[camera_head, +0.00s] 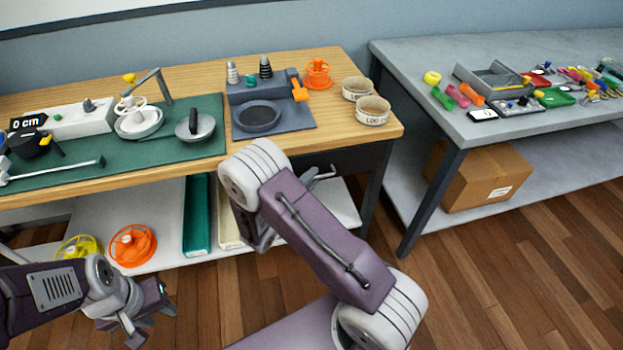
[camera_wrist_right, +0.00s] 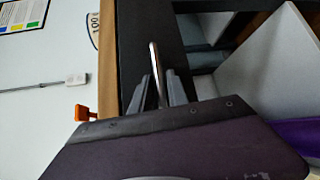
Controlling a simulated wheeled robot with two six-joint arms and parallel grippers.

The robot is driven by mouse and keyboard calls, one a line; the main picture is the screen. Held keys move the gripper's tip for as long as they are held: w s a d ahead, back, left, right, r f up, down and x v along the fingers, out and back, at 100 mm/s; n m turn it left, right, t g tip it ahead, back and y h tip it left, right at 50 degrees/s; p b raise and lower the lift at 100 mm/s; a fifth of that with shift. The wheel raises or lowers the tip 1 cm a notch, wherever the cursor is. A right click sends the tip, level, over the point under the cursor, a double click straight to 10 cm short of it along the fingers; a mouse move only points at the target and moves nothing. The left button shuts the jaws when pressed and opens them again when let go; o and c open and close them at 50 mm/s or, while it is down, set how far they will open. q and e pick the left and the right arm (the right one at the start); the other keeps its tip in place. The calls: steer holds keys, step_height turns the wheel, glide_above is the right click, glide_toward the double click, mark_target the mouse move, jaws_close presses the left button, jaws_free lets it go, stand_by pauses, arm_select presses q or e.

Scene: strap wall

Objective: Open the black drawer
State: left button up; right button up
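The black drawer (camera_head: 340,160) is under the right end of the wooden workbench, its front largely hidden by my right arm. A metal handle (camera_head: 322,175) shows beside the arm. In the right wrist view a slim metal bar (camera_wrist_right: 157,72), seemingly this handle, stands between the two fingers of my right gripper (camera_wrist_right: 160,82), by a black panel (camera_wrist_right: 150,20). The fingers are close on both sides of it; whether they press on it I cannot tell. My left gripper (camera_head: 149,315) is low at the left, open and empty, away from the drawer.
The wooden bench top (camera_head: 390,132) holds a dark grey station (camera_head: 295,122), two round tins (camera_head: 372,110) and an orange reel (camera_head: 318,72). A lower shelf holds an orange reel (camera_head: 132,245). A grey table (camera_head: 500,130) stands at right; floor between is clear.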

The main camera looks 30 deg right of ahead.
steer(key=shift+d, duration=0.1)
jaws_close()
stand_by(1.4)
